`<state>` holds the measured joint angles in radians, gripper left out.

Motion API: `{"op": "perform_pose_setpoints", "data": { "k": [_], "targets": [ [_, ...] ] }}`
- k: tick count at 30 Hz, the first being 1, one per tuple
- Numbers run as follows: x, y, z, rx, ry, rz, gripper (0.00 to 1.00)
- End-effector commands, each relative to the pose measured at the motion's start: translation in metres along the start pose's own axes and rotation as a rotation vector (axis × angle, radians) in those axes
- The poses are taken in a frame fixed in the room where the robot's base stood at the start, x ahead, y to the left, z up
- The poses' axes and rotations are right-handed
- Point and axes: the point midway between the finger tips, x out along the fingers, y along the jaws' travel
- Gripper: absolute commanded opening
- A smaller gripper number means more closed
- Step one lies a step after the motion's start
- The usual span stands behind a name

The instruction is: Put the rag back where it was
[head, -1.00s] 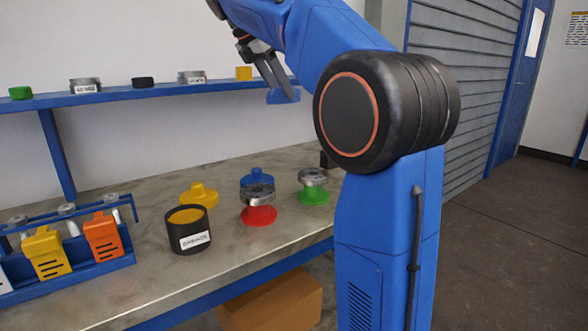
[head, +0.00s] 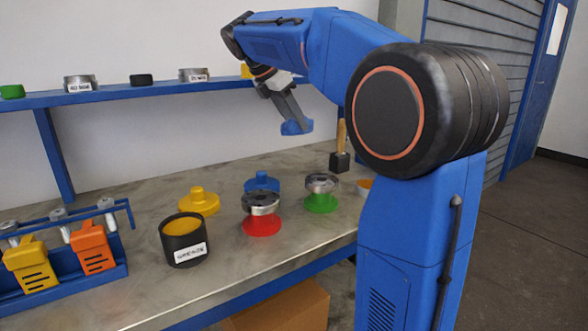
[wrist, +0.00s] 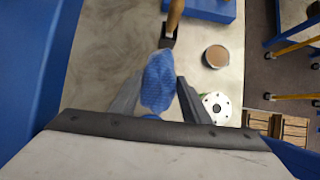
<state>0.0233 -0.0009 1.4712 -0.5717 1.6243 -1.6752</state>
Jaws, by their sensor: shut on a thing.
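The rag is a small blue cloth (head: 296,127) hanging from the fingertips of my gripper (head: 288,108). My gripper is shut on it and holds it in the air above the back of the workbench (head: 120,290). In the wrist view the rag (wrist: 158,80) sits bunched between the two dark fingers (wrist: 155,100). It hangs clear of the bench top. The frames do not show a marked place for the rag.
A wooden-handled mallet (head: 341,160) stands at the back right of the bench. Flanged vessels on red (head: 262,226) and green (head: 321,204) bases, a black tub (head: 184,243) and an orange bowl (head: 365,186) stand nearby. A blue shelf (head: 110,96) runs along the wall.

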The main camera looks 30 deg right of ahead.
Motion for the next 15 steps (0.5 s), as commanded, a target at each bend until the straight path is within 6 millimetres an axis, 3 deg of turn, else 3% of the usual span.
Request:
{"op": "perform_pose_setpoints", "data": {
  "k": [9, 15],
  "targets": [
    [0.058, -0.001, -0.038, -0.001, 0.001, -0.002, 0.24],
    [0.086, -0.001, -0.056, 0.0, 0.0, -0.001, 0.24]
  ]
}}
